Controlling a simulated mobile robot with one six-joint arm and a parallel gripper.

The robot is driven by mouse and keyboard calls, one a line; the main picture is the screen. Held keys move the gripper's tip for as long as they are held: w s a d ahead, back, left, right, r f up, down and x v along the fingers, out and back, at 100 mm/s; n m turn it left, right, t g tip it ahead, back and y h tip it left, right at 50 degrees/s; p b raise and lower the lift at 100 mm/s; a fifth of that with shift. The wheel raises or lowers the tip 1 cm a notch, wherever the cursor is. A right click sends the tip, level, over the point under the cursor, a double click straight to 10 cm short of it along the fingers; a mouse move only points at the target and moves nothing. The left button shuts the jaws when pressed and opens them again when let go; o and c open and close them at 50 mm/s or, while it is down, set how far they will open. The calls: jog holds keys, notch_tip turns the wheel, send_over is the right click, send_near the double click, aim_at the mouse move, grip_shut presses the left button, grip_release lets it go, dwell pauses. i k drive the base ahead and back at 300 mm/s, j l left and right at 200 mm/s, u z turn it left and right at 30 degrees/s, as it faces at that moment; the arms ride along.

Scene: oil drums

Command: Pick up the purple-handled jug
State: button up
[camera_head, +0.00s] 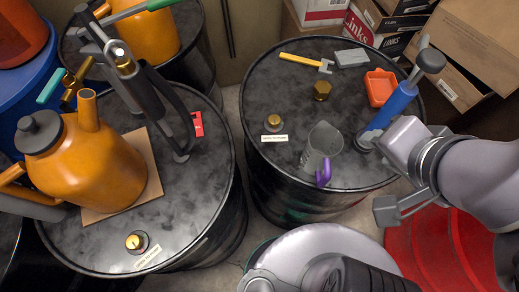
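The jug (321,147) is a clear grey measuring jug with a purple handle (323,174). It stands upright on the top of the right black drum (275,80), near its front edge, with the handle towards the bottom of the picture. My gripper (378,176) is to the right of the jug, over the drum's right front edge. Its two fingers are spread wide, with nothing seen between them. It appears apart from the jug.
A blue-handled pump (391,105) stands right of the jug, close to my gripper's upper finger. An orange can (85,160) stands on the left drum.

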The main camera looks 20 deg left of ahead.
aim_at(323, 144)
jog(key=u, duration=0.65)
jog(key=k+l+z, duration=0.1)
jog(key=k+z, duration=0.15)
jog(key=k, duration=0.25)
jog(key=k+l+z, duration=0.15)
jog(key=k+z, duration=0.15)
jog(key=k, duration=0.2)
